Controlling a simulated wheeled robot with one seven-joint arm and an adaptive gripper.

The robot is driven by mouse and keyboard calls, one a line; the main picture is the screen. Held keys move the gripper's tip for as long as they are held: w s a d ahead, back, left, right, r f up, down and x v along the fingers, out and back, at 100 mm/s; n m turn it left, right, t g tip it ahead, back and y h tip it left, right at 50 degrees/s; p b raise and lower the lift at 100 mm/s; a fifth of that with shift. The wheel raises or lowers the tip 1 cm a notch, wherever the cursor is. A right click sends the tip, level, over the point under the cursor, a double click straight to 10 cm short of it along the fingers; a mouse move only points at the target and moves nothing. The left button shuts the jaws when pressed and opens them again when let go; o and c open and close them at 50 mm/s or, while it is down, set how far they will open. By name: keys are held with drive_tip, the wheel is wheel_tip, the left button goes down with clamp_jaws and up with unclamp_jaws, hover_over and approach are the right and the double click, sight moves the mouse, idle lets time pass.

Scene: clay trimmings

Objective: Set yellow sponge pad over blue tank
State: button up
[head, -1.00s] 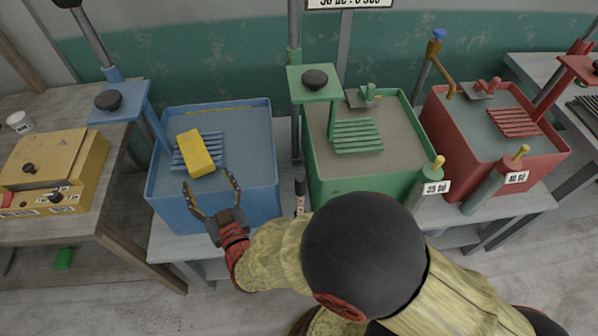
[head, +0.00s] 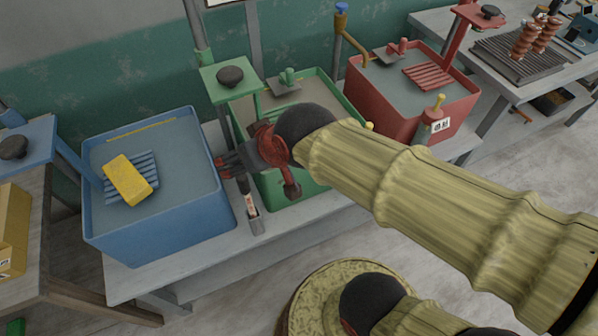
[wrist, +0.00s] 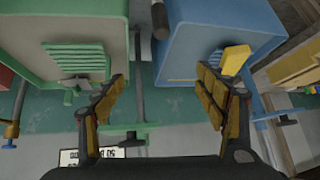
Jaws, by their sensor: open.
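The yellow sponge pad (head: 127,180) lies tilted on a blue slatted rack (head: 146,165) over the blue tank (head: 160,232), on the left in the head view. In the wrist view the sponge pad (wrist: 236,60) shows at the right, on the rack in the blue tank (wrist: 185,45). My gripper (head: 224,164) is beside the blue tank's right side, towards the green tank. It is apart from the sponge pad. In the wrist view my gripper (wrist: 162,82) has its fingers spread, with nothing between them.
A green tank (head: 318,85) stands right of the blue one, partly hidden by my arm. A red tank (head: 400,110) stands further right. A post with a green plate (head: 228,82) rises near my gripper. A small dark tool (head: 250,208) lies between the tanks.

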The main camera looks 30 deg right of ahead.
drive_tip(key=s+d+m+g+h, duration=0.1)
drive_tip(key=s+d+g, duration=0.1)
drive_tip(key=s+d, duration=0.5)
drive_tip(key=s, duration=0.3)
drive_tip(key=shift+s+r+h, duration=0.2)
drive_tip(key=shift+r+h, duration=0.05)
drive_tip(key=shift+h, duration=0.15)
idle(0.6)
